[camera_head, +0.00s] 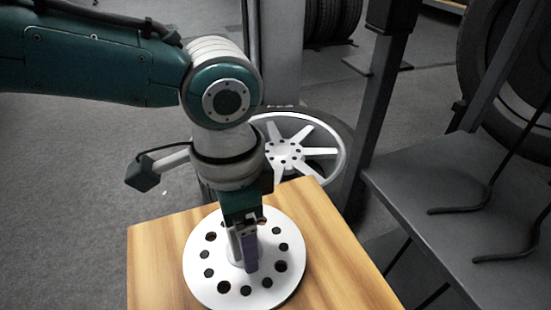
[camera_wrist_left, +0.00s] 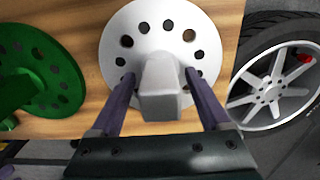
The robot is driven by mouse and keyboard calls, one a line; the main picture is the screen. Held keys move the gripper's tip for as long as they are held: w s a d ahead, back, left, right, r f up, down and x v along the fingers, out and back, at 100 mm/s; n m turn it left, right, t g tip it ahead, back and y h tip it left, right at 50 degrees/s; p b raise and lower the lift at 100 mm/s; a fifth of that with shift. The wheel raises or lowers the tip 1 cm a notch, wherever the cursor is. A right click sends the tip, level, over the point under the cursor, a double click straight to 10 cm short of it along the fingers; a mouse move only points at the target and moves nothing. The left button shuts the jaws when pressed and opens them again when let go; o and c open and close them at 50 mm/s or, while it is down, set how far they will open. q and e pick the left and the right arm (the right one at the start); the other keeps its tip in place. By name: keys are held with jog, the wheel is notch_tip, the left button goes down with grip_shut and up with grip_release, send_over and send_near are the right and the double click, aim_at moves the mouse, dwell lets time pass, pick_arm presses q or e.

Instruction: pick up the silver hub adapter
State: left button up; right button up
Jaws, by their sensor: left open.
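The silver hub adapter (camera_head: 201,272) is a pale round disc with a ring of dark holes and a raised centre post. It lies flat on the wooden table top. In the left wrist view the adapter (camera_wrist_left: 117,48) shows with its blocky grey post (camera_wrist_left: 159,82). My left gripper (camera_head: 247,262) is over the middle of the disc, pointing down. In the left wrist view the open purple fingers (camera_wrist_left: 166,84) stand on either side of the post, with small gaps visible. Whether they touch it lower down is hidden. My right gripper is in neither view.
A green holed disc (camera_wrist_left: 32,75) lies beside the silver one in the left wrist view. The wooden table (camera_head: 335,270) is bare to the right. A wheel with a tyre (camera_head: 318,152) stands behind the table. A grey metal rack (camera_head: 420,185) is at the right.

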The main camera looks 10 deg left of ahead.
pick_arm(q)
grip_shut()
dwell(0.7)
dwell(0.7)
